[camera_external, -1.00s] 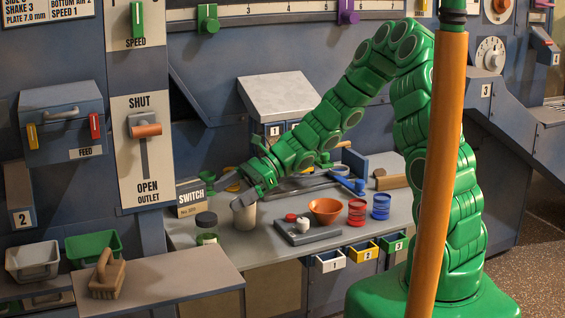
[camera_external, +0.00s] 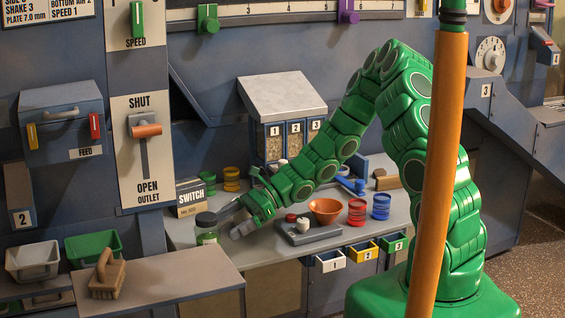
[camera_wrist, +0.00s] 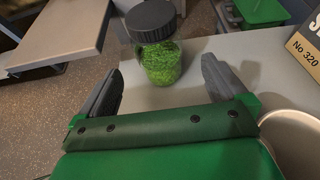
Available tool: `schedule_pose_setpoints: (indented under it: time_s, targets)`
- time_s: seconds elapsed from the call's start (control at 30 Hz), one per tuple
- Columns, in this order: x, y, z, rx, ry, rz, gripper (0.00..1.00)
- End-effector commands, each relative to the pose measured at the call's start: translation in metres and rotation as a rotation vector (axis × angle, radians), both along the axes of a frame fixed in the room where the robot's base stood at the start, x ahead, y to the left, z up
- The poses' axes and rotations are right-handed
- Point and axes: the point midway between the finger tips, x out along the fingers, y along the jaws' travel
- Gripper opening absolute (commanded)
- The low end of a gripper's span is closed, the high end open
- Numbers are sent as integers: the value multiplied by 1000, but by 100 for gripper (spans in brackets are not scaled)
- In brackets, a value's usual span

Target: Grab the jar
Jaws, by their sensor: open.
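The jar (camera_wrist: 161,62) is clear glass with a dark lid and bright green contents. It stands upright near the left end of the grey workbench, and the external view shows it (camera_external: 206,236) just left of my gripper. My gripper (camera_wrist: 160,85) is open, with its two dark fingers pointing toward the jar. In the wrist view the jar stands between the fingertips or just beyond them, and I see no finger touching it. In the external view my gripper (camera_external: 231,222) is low over the bench and partly hides the cup behind it.
A pale cup (camera_wrist: 297,140) stands close beside my gripper. The SWITCH box (camera_external: 190,198) is behind the jar. A scale with a small weight (camera_external: 303,226) and an orange bowl (camera_external: 325,210) are to the right. A lower side table (camera_external: 170,275) is at the front left.

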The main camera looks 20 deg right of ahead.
Motion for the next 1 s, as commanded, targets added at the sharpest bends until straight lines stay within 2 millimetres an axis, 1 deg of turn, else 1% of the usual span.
schedule_pose_setpoints:
  time_s: [0.07,0.1,0.2,0.47,1.0]
  targets:
    - [-1,1,-8,0,1,1,99]
    - [-1,6,-8,1,1,2,99]
    - [-1,12,-11,1,1,2,99]
    - [-1,20,-14,1,1,2,99]
    - [-3,64,-32,0,2,3,99]
